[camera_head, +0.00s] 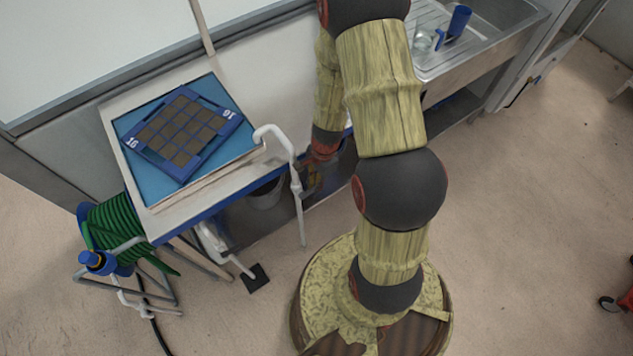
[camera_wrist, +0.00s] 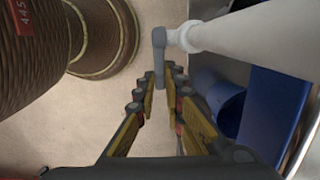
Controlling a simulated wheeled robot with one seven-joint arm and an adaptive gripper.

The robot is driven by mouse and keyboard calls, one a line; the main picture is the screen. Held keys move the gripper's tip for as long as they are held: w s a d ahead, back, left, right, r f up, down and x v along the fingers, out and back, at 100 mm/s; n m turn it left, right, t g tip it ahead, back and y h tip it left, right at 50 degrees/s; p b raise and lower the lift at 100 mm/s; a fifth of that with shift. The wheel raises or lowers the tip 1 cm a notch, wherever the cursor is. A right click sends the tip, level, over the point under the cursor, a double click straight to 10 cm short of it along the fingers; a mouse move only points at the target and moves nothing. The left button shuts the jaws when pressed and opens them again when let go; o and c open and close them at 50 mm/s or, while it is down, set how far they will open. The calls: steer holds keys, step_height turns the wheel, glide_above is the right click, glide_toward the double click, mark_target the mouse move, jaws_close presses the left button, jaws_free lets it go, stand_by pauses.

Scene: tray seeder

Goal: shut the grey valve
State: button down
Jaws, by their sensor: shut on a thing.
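The grey valve (camera_wrist: 158,55) shows in the wrist view as a grey lever hanging from a fitting on a white pipe (camera_wrist: 240,35). My gripper (camera_wrist: 161,82) is shut on the lever's lower part, with a finger on either side. In the head view the white pipe (camera_head: 284,140) bends over the bench edge and runs down beside my gripper (camera_head: 309,180). The valve itself is too small and too near my gripper to make out clearly there.
A blue seed tray (camera_head: 163,172) lies on the seeder bench (camera_head: 180,220) at left. A green hose reel (camera_head: 110,232) stands beside it. A steel sink (camera_head: 488,48) is at upper right.

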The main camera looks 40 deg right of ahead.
steer(key=c, duration=1.9)
jaws_free()
steer(key=shift+r, duration=0.1)
steer(key=r, duration=0.4)
steer(key=d+r, duration=0.1)
steer(key=r, duration=0.6)
steer(key=shift+d+r, duration=0.3)
steer(key=shift+r, duration=0.1)
